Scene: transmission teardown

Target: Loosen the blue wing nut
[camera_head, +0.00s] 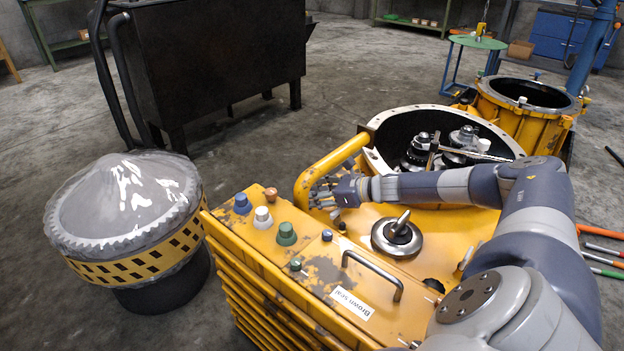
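My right gripper (326,193) is above the yellow housing (375,285), beside the curved yellow rail. Its fingers are small and overlap the rail, so I cannot tell whether they are open or shut or touch anything. A blue knob-like fitting (242,203) stands at the left corner of the housing top, left of the gripper and apart from it. A smaller blue fitting (327,235) sits below the gripper in the picture. Wings do not show clearly on either, so I cannot tell which is the blue wing nut. My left gripper is out of view.
A white fitting (262,217) and a green fitting (287,233) stand beside the blue one. The yellow rail (322,166) curves up close to the gripper. A silver disc with a lever (397,237) and a metal handle (375,268) are nearby. An open round casing (385,125) is behind.

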